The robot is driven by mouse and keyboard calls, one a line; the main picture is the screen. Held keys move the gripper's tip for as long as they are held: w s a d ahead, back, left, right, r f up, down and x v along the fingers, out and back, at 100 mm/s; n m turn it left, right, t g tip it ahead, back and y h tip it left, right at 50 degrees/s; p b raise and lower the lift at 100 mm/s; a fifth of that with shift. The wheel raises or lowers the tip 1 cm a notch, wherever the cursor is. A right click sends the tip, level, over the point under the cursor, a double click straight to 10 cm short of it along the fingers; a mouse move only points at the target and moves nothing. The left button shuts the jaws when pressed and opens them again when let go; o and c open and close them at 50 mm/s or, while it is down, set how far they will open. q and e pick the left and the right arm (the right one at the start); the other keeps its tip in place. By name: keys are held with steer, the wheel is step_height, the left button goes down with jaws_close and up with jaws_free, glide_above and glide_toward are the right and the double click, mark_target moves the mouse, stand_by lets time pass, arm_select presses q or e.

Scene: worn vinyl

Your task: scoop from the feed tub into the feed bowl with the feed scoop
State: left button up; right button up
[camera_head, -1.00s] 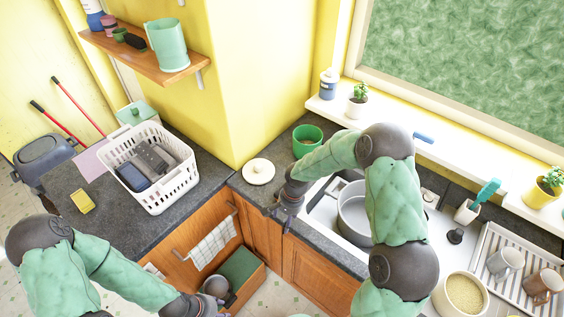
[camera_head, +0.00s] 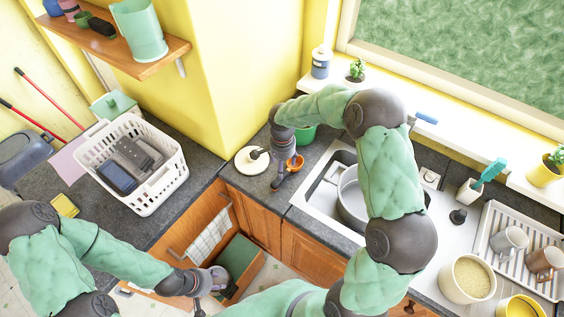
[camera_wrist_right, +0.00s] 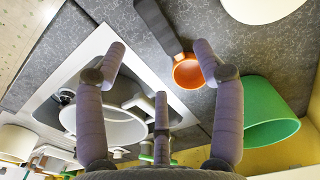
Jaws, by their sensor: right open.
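The feed scoop, with an orange cup (camera_head: 296,162) and dark handle (camera_head: 278,181), lies on the corner counter. It also shows in the right wrist view, as cup (camera_wrist_right: 188,71) and handle (camera_wrist_right: 157,25). My right gripper (camera_wrist_right: 160,48) is open and empty above the counter, one finger beside the cup. A cream tub (camera_head: 450,286) of pale grain, apparently the feed tub, stands at lower right. A yellow bowl (camera_head: 502,310), perhaps the feed bowl, is cut off by the bottom edge. My left gripper (camera_head: 213,281) is over the open drawer; its jaws are unclear.
A green container (camera_head: 306,136) stands behind my right gripper, mostly hidden; it shows in the wrist view (camera_wrist_right: 265,115). A cream lid (camera_head: 246,166) lies beside the scoop. A sink with a grey pot (camera_head: 352,198), dish rack (camera_head: 497,232) and white basket (camera_head: 150,206) occupy the counters.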

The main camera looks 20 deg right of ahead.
steer(key=shift+s+f+b, duration=0.15)
steer(key=shift+f+b, duration=0.3)
steer(key=shift+f, duration=0.5)
steer(key=shift+f+b, duration=1.65)
steer(key=shift+f, duration=1.85)
jaws_close()
steer(key=shift+r, duration=0.15)
steer(key=shift+r+p, duration=1.6)
steer(key=shift+r, duration=1.8)
